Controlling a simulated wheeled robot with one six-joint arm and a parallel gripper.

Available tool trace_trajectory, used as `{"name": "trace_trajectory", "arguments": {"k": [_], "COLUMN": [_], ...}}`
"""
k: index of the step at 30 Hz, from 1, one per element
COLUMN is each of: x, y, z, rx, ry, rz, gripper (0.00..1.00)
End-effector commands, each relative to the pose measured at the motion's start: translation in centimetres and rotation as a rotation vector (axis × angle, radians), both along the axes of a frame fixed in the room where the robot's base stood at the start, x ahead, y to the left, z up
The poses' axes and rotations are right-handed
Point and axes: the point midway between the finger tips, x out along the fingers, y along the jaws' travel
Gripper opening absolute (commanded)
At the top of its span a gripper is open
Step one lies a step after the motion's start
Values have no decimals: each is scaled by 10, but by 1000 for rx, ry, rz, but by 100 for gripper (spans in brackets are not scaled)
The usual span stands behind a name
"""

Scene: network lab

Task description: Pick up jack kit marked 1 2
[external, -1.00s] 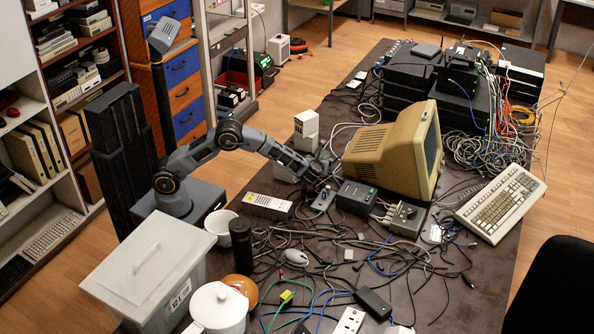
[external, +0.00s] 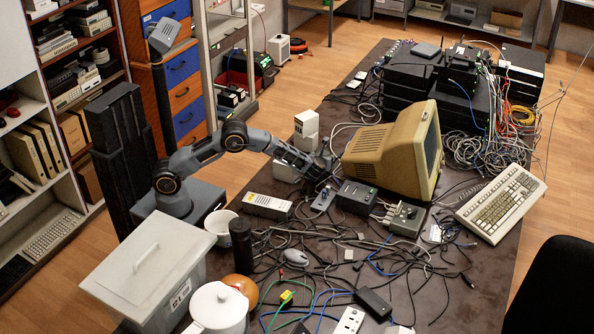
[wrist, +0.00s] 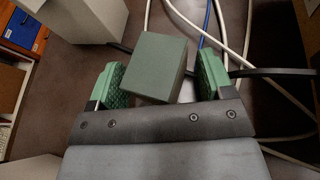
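A plain grey-green box (wrist: 155,66) shows between the two finger pads in the wrist view, turned at an angle. A gap shows between it and the right pad. My gripper (external: 330,168) is open above the table, beside the white boxes and left of the monitor; it also shows in the wrist view (wrist: 162,85). A small grey box (external: 322,199) sits on the table just below my gripper in the external view. I cannot tell whether it is the box in the wrist view. No 1 2 marking is readable on either box.
White boxes (external: 306,128) stand close behind my gripper. The beige monitor (external: 395,150) is to its right. A dark box (external: 356,196) and a pale power unit (external: 267,206) flank the small grey box. Loose cables cover much of the table (external: 490,275).

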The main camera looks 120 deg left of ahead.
Motion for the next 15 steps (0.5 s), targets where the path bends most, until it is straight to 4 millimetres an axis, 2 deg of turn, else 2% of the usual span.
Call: {"name": "trace_trajectory", "arguments": {"k": [2, 15], "x": [0, 0], "y": [0, 0], "z": [0, 0], "rx": [0, 0], "ry": [0, 0], "rz": [0, 0], "gripper": [66, 24]}}
